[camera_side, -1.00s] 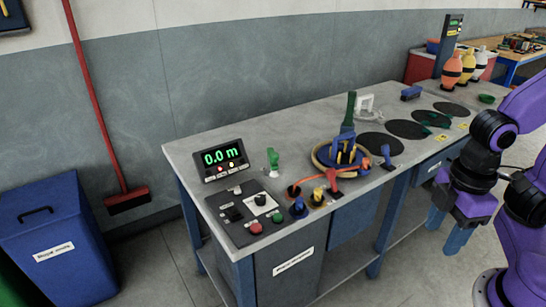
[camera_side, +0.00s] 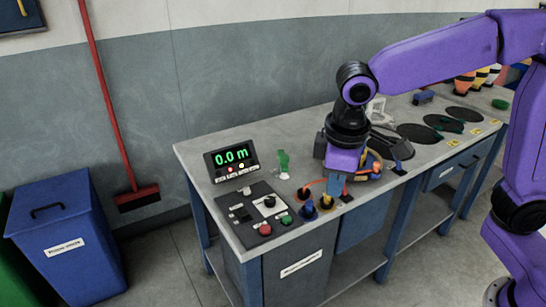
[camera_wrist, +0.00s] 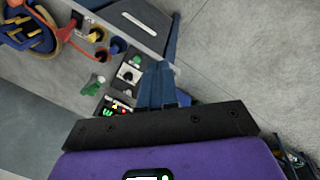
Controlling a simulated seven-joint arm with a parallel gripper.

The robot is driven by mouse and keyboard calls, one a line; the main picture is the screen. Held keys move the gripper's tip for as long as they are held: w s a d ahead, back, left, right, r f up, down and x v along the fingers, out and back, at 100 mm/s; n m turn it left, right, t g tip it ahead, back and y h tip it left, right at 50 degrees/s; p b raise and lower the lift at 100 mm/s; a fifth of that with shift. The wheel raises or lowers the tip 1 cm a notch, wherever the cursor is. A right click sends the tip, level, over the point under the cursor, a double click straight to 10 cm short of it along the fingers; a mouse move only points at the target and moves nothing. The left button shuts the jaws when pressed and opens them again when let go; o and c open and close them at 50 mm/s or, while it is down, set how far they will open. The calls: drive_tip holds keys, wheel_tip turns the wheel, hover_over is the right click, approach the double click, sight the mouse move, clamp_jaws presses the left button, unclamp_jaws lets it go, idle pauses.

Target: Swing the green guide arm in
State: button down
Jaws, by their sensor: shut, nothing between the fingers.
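A small green lever-like piece (camera_side: 283,163) stands on the bench beside the digital readout; I cannot tell for sure that it is the guide arm. It also shows in the wrist view (camera_wrist: 95,85), left of my fingers. My gripper (camera_side: 334,194) points down over the front of the bench, right of the green piece and apart from it. Its blue fingers (camera_wrist: 158,85) are shut and empty. In the side view they overlap the area by the yellow knob (camera_side: 326,202). The tall green upright behind the reel is hidden by my gripper.
The control panel (camera_side: 242,216) has a red button (camera_side: 265,229) and a green button (camera_side: 286,219). The readout (camera_side: 231,160) shows 0.0 m. An orange hose (camera_wrist: 58,37) and the reel (camera_wrist: 30,48) lie close by. Dark round discs (camera_side: 419,133) lie at the right.

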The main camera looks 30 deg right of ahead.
sight(283, 159)
drive_tip(key=w+a+m+t+h, duration=0.1)
drive_tip(key=w+a+m, duration=0.25)
drive_tip(key=w, duration=0.65)
drive_tip(key=w+a+m+h, duration=0.15)
drive_tip(key=w+a, duration=0.25)
drive_tip(key=w, duration=0.5)
drive_tip(key=w+d+f+m+h, duration=0.1)
drive_tip(key=w+d+f+m, duration=0.1)
drive_tip(key=w+m, duration=0.2)
drive_tip(key=w+d+f+m+h, duration=0.2)
drive_tip(key=w+f+m, duration=0.1)
drive_tip(key=w, duration=0.4)
drive_tip(key=shift+f+m, duration=0.3)
drive_tip(key=shift+m, duration=0.3)
drive_tip(key=shift+w+d+f, duration=0.1)
drive_tip(key=shift+d, duration=0.05)
drive_tip(key=w+d+f, duration=0.1)
drive_tip(key=d+f, duration=0.7)
drive_tip(key=d, duration=0.1)
drive_tip(key=shift+w, duration=0.1)
